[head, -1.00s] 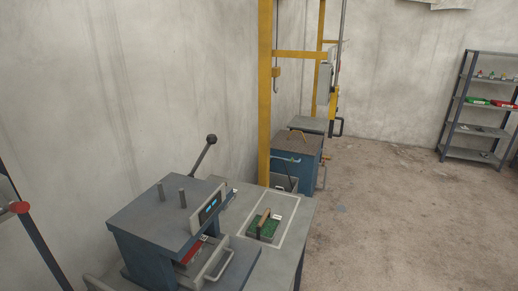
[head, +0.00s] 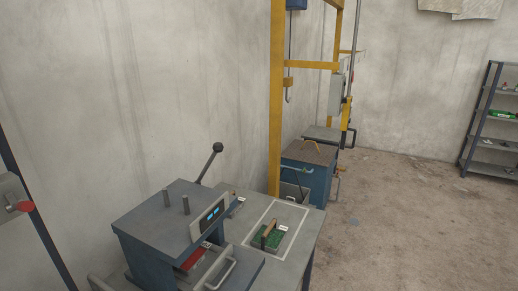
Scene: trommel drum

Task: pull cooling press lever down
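The press (head: 168,230) is a blue-grey box with a grey top plate, at the lower middle of the head view. Two short posts stand on its top. Its lever (head: 209,164) is a dark rod with a round black knob, pointing up and to the right behind the press. A small display (head: 211,216) with blue figures is on its front right side. A red part (head: 194,260) and a grey handle (head: 220,274) show below the display. Neither of my grippers is in view.
Beside the press, a grey table (head: 297,252) holds a green block (head: 271,238) with a brown handle inside a pale outlined square. A yellow frame (head: 276,110) and blue cabinet (head: 312,172) stand behind. A shelf (head: 490,125) stands at far right. The floor at right is clear.

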